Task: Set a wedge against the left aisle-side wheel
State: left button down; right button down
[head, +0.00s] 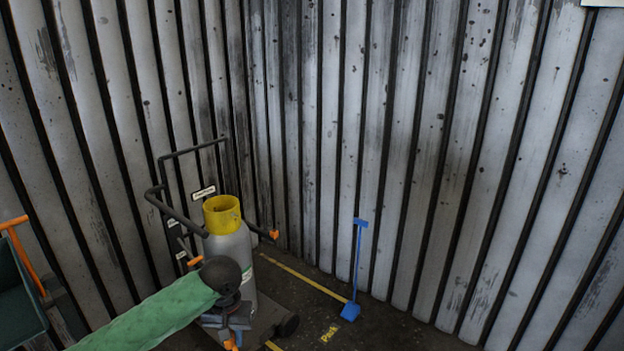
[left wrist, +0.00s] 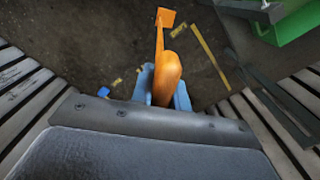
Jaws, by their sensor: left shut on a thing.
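A dark cart (head: 262,328) carries a grey cylinder (head: 231,250) with a yellow top (head: 222,214) near the wall corner. One dark wheel (head: 290,325) shows at its lower right; its other wheels are hidden or out of frame. My left gripper (head: 232,328) is in front of the cart. In the left wrist view its blue fingers (left wrist: 160,92) are shut on an orange piece (left wrist: 166,78), with a thin orange bar and a small square end beyond it. This looks like a handled wedge; its shape is not fully clear. My right gripper is not in view.
A blue long-handled piece (head: 357,265) with a block at its foot stands by the wall. Yellow floor lines (head: 305,278) and a yellow marking (head: 329,334) lie near the cart. A dark green bin (head: 20,300) with an orange bar is at far left. Ribbed walls close the corner.

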pick_arm(q)
jog(key=shift+s+a+r+p, duration=0.1)
jog(key=shift+a+p, duration=0.1)
jog(key=shift+a, duration=0.25)
jog(key=shift+s+a+p, duration=0.1)
jog(key=shift+a+p, duration=0.05)
jog(key=shift+a, duration=0.25)
